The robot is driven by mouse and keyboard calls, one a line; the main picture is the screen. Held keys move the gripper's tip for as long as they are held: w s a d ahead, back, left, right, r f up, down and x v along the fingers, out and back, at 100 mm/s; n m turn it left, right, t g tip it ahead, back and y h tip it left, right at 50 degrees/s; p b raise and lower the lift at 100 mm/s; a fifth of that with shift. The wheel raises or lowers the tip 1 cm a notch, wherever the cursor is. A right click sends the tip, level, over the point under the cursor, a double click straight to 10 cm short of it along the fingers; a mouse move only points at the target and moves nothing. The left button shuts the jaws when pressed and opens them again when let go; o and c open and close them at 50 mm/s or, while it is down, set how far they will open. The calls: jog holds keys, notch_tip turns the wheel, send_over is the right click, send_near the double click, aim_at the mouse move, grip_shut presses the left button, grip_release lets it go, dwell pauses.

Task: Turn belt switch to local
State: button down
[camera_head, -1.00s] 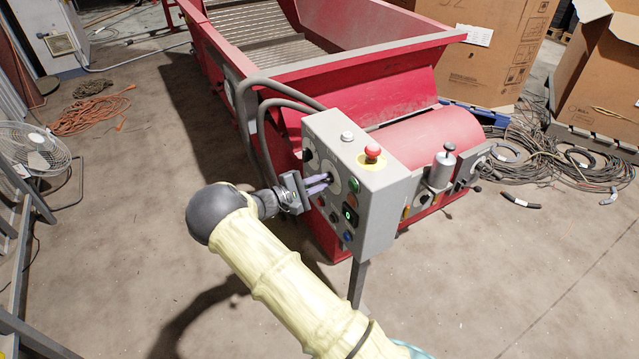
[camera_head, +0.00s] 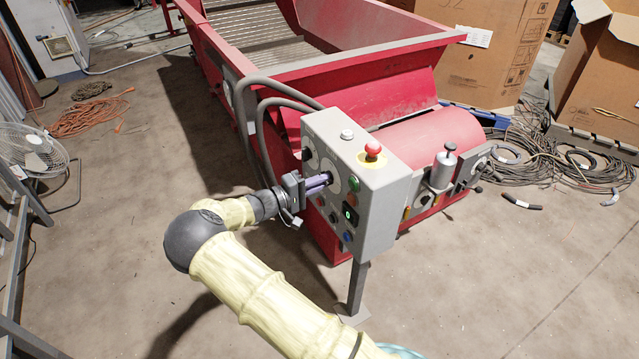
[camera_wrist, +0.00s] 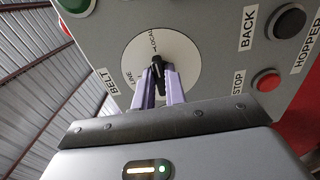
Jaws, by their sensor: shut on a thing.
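The belt switch is a black knob (camera_wrist: 156,63) on a round white dial (camera_wrist: 187,55) marked LINE and LOCAL, with a BELT label beside it. In the wrist view the knob's upper end points up, roughly toward the LOCAL marking. My gripper (camera_wrist: 160,75) is shut on the knob, with one purple finger on each side. The fingers hide part of the knob's lower end. In the head view my gripper (camera_head: 326,180) reaches the dial on the front of the grey control box (camera_head: 378,215), and the knob is mostly hidden.
A red emergency stop (camera_head: 373,150) sits on top of the box. Close to the dial are a green button (camera_head: 354,183) and other buttons. In the wrist view a red STOP button (camera_wrist: 266,80) lies right of the dial. Thick grey hoses (camera_head: 262,125) run behind the box.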

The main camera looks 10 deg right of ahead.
jog(key=c, duration=1.5)
grip_release()
jog(key=shift+o, duration=0.2)
jog(key=shift+a, duration=0.1)
jog(key=p+v, duration=0.2)
jog(key=v, duration=1.5)
jog(key=shift+a, duration=0.15)
